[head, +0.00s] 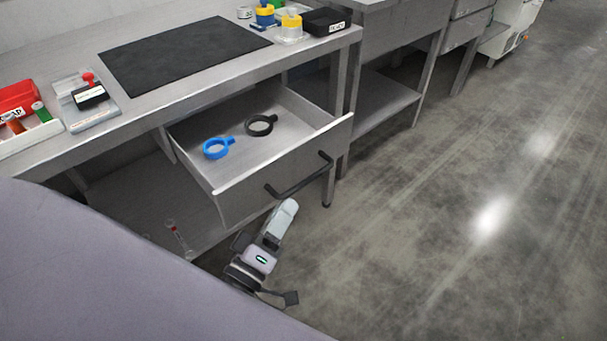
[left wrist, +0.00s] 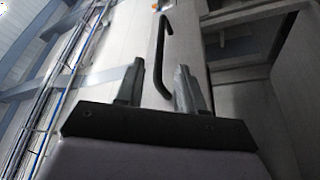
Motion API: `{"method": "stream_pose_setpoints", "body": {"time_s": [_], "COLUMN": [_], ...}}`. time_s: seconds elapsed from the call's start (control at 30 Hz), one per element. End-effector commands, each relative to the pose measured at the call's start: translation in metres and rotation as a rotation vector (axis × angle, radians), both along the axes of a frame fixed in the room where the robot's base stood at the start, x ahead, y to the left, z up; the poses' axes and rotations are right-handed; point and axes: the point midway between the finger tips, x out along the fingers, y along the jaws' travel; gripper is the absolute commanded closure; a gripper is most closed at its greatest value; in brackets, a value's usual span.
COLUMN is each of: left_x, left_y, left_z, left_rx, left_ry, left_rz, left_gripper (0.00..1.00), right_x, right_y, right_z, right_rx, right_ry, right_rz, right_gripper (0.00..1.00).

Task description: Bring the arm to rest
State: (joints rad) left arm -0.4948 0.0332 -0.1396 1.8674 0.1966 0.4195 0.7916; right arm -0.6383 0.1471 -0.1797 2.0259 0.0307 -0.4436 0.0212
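My left gripper (head: 283,215) is just below and in front of the open drawer in the head view. In the left wrist view its two fingers (left wrist: 158,88) stand apart with nothing between them. The drawer's dark bar handle (head: 299,178) is above the gripper and clear of it; it also shows beyond the fingertips in the left wrist view (left wrist: 158,55). The drawer (head: 240,200) is pulled out. A blue ring with a tab (head: 217,148) and a black one (head: 261,126) lie inside it. My right gripper is out of view.
The bench top (head: 180,84) carries a black mat (head: 183,56), a red bin (head: 17,98), a stamp on a tray (head: 88,99), and yellow and blue containers (head: 291,24). A lower shelf (head: 130,205) is under the drawer. The floor (head: 450,200) to the right is clear.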

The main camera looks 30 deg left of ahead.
Motion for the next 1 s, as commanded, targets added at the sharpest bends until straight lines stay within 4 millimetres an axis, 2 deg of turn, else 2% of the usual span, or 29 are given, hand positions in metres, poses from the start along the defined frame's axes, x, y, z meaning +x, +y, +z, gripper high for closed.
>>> {"method": "stream_pose_setpoints", "body": {"time_s": [0.17, 0.27, 0.43, 0.6, 0.8, 1.0], "left_x": [0.000, -0.002, -0.014, -0.043, -0.077, -0.086], "left_y": [0.000, -0.002, -0.010, -0.013, -0.007, -0.005], "left_z": [0.000, 0.001, -0.007, -0.026, -0.044, -0.052], "left_rx": [0.004, 0.058, 0.340, 0.736, 1.050, 1.132], "left_ry": [0.004, 0.041, 0.225, 0.446, 0.602, 0.637], "left_rz": [0.000, -0.007, -0.059, -0.178, -0.319, -0.362], "left_gripper": [0.62, 0.62, 0.62, 0.62, 0.62, 0.62], "right_x": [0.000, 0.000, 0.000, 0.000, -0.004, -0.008], "right_y": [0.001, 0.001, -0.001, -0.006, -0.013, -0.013], "right_z": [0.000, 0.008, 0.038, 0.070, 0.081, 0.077], "right_rx": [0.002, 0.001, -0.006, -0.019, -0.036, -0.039], "right_ry": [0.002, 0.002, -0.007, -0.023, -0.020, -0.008], "right_rz": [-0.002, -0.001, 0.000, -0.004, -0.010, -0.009], "right_gripper": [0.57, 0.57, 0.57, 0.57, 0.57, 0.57]}}
